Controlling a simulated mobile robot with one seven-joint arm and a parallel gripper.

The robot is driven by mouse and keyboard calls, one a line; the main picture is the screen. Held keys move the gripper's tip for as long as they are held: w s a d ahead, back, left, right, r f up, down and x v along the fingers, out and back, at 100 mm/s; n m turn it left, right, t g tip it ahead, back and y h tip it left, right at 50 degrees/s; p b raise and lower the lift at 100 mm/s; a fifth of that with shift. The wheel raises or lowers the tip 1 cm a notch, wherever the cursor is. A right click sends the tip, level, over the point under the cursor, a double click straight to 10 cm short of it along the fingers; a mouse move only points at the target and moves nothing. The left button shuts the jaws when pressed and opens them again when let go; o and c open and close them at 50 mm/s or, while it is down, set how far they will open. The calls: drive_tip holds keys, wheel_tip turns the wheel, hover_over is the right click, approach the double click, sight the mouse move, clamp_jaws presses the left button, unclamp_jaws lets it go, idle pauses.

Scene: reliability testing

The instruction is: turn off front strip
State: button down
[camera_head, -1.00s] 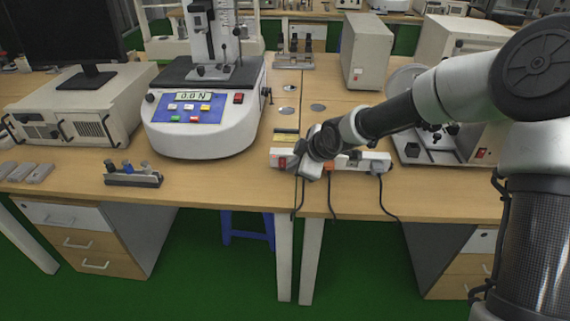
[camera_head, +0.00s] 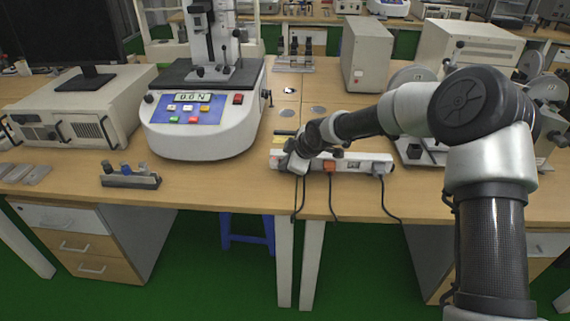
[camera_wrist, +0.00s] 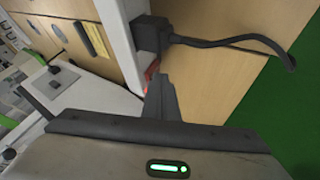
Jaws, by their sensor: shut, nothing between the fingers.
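The front strip (camera_head: 358,158) is a white power strip lying along the front edge of the table. My gripper (camera_head: 289,163) is over its left end and hides the switch there in the head view. In the wrist view the shut, empty fingers (camera_wrist: 160,82) point at a small red switch (camera_wrist: 152,69) on the strip (camera_wrist: 120,32). The fingertips are at or very close to the switch, partly covering it. I cannot tell whether they touch or press it, or which way it is tilted.
A black plug (camera_wrist: 150,33) with a cable sits close to the fingers. An orange plug (camera_head: 330,165) and a dark plug (camera_head: 378,168) stand further along the strip. A force tester (camera_head: 205,115) stands to the left behind. Bare tabletop (camera_head: 215,180) lies left of the strip.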

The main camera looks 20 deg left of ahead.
drive_tip(key=shift+w+a+r, duration=0.1)
drive_tip(key=shift+w+r, duration=0.15)
drive_tip(key=shift+w+f, duration=0.1)
drive_tip(key=shift+r, duration=0.2)
drive_tip(key=shift+r+p, duration=0.65)
drive_tip(key=shift+r, duration=0.05)
drive_tip(key=shift+f, duration=0.1)
